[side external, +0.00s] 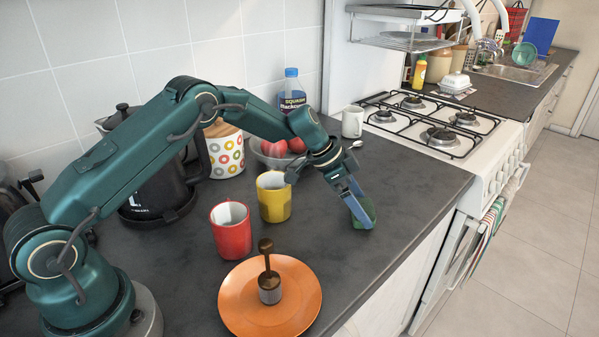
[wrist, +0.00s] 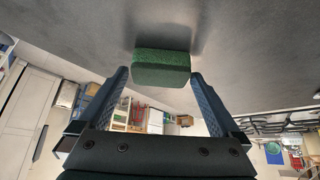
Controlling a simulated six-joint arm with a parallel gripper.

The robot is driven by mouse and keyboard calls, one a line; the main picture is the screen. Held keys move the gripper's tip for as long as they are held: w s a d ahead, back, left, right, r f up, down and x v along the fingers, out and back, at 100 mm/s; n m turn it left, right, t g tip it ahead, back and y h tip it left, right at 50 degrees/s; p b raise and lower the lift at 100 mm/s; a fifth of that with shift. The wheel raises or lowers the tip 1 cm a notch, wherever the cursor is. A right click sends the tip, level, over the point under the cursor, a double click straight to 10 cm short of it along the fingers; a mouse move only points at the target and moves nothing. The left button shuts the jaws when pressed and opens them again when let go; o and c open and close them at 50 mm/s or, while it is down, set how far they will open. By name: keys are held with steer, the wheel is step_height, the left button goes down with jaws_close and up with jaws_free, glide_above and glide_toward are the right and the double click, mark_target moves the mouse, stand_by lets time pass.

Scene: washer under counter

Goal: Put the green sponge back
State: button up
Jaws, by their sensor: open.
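The green sponge (wrist: 162,68) shows in the wrist view as a block at the dark counter surface. It lies between and slightly beyond the two fingertips of my gripper (wrist: 160,78), with a gap visible on each side. In the side external view the sponge (side external: 366,207) is mostly hidden behind the fingers, and only a green part shows. My gripper (side external: 360,212) reaches down to the counter right of the yellow mug. It is open. I cannot tell from the side whether the fingers touch the counter.
A yellow mug (side external: 274,204) and a red mug (side external: 231,238) stand left of my gripper. An orange plate (side external: 300,285) with a brown-handled tool (side external: 268,280) is in front. A fruit bowl (side external: 262,157) and white mug (side external: 352,122) are behind. The counter edge (side external: 440,222) and stove (side external: 470,165) are right.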

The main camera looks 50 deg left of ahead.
steer(key=s+a+r+n, duration=0.1)
steer(key=s+a+r, duration=0.2)
steer(key=s+r, duration=0.9)
steer(key=s+r+n+y, duration=0.2)
steer(key=s+n+y, duration=0.2)
steer(key=s, duration=1.5)
steer(key=shift+s+a+r+n+t+y, duration=0.2)
steer(key=shift+s+a+n+t+y, duration=0.15)
steer(key=shift+n, duration=1.55)
steer(key=shift+d, duration=0.1)
